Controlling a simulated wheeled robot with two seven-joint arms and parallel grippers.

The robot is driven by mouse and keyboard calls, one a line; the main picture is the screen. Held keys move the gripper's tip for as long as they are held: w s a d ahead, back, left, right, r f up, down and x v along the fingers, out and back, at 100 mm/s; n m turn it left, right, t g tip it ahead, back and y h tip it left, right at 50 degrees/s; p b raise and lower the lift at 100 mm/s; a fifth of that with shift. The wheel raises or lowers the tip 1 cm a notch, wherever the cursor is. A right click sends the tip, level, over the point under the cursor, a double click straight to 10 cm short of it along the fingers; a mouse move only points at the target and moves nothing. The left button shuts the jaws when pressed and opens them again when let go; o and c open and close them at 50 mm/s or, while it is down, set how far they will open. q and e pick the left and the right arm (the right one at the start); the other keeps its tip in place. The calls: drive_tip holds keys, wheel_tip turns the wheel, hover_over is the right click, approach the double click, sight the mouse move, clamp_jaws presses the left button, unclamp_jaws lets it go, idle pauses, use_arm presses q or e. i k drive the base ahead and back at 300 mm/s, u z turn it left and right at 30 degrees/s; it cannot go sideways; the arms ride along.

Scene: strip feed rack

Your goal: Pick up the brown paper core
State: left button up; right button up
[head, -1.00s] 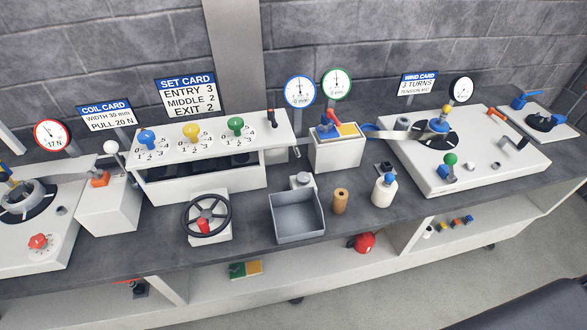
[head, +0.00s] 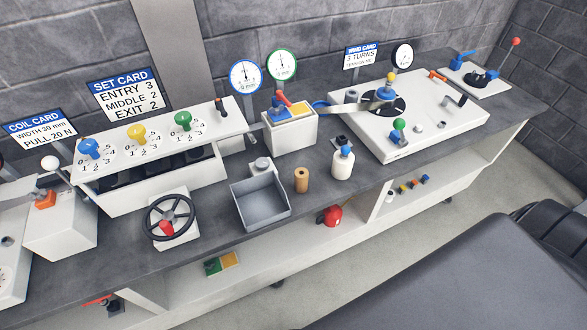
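The brown paper core (head: 301,180) is a small upright tan cylinder on the dark bench top in the head view. It stands just right of the grey open bin (head: 262,212) and left of a white bottle with a blue cap (head: 342,163). It is apart from both and fully in view. Neither of my grippers shows in the head view, so their state is hidden.
A handwheel (head: 168,218) stands left of the bin. A white box with red and blue levers (head: 291,130) is behind the core, and a white winding unit (head: 405,115) is to the right. The bench's front edge is close before the core. A large black surface (head: 460,270) fills the lower right.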

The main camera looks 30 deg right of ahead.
sight(301, 174)
drive_tip(key=u, duration=1.65)
drive_tip(key=k, duration=1.85)
drive_tip(key=z, duration=2.25)
drive_tip(key=i, duration=0.5)
drive_tip(key=z, duration=0.1)
